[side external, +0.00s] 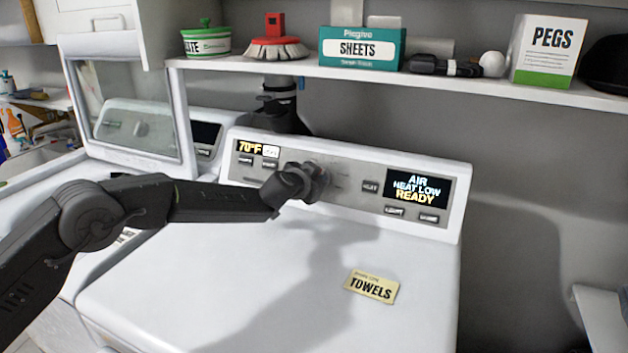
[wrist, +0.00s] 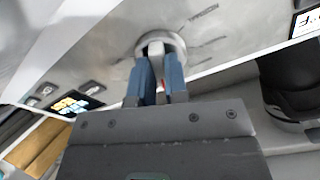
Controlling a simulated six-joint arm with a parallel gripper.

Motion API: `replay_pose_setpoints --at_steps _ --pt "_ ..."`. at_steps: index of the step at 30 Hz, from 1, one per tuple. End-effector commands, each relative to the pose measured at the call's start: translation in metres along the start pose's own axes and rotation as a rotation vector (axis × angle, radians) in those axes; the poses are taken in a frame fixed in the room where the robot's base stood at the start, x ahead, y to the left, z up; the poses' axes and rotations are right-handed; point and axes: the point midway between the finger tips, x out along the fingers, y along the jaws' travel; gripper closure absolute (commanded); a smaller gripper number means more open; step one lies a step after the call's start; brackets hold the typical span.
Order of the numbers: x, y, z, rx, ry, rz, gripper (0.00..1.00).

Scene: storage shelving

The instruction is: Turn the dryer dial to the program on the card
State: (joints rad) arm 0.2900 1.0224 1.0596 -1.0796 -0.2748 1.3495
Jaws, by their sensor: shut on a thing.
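The dryer's dial (wrist: 172,43) is on its control panel; in the wrist view it is a round grey knob with a raised grip bar. My gripper (wrist: 158,75) has its two blue fingers shut on that bar. In the side view my gripper (side external: 312,183) is at the panel and hides most of the dial. The yellow card (side external: 372,286) lies on the dryer top (side external: 250,270) and reads "TOWELS". The dryer display (side external: 417,188) reads "AIR", "HEAT LOW", "READY". The labels around the dial are too blurred to read.
A shelf (side external: 480,85) above the panel holds a green-lidded tub (side external: 206,40), a red brush (side external: 276,45), a sheets box (side external: 362,48) and a pegs box (side external: 546,50). A washer with a raised lid (side external: 128,105) stands at left. The dryer top is otherwise clear.

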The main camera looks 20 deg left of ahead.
Motion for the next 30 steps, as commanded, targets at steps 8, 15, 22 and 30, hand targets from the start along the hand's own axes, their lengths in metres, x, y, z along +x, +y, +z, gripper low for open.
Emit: replay_pose_setpoints --at_steps 8,15,22,30 --pt "-0.0001 0.0005 -0.0001 -0.019 0.0 -0.001 1.0" --pt "0.0001 0.0009 -0.0002 -0.126 0.0 -0.01 1.0" --pt "0.0002 0.0019 -0.0004 -0.318 0.0 -0.024 1.0" --pt "0.0002 0.0034 -0.0013 -0.574 0.001 -0.043 1.0"
